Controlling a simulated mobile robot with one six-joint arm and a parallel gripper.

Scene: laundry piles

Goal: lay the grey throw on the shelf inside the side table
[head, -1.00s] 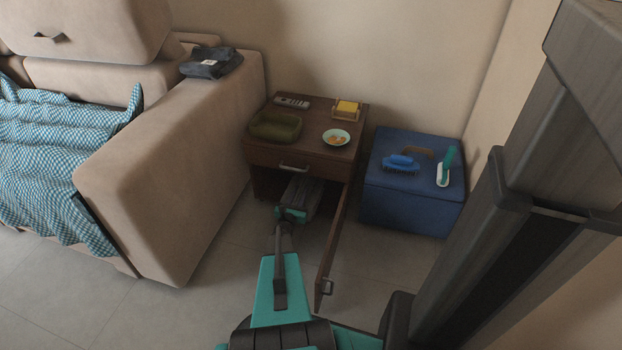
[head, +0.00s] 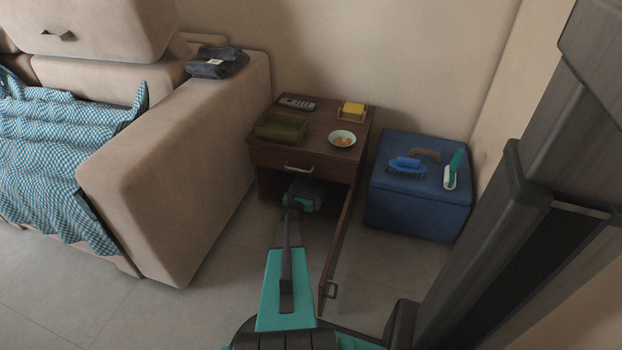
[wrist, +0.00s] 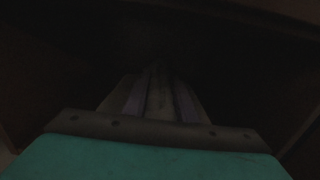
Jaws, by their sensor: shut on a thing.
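The side table (head: 335,164) stands beside the sofa, its lower door (head: 341,245) swung open toward me. My gripper (head: 305,190) reaches into the open lower compartment, below the drawer. In the wrist view the grey throw (wrist: 158,95) is a dim folded shape just beyond the teal gripper body, and my gripper is shut on it. The inside is very dark, so I cannot tell whether the throw touches the shelf. In the head view the throw is mostly hidden by my gripper and the table.
A blue box (head: 418,205) with brushes stands right. The sofa arm (head: 170,170) is close on the left. Dark folded clothing (head: 216,62) lies on it.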

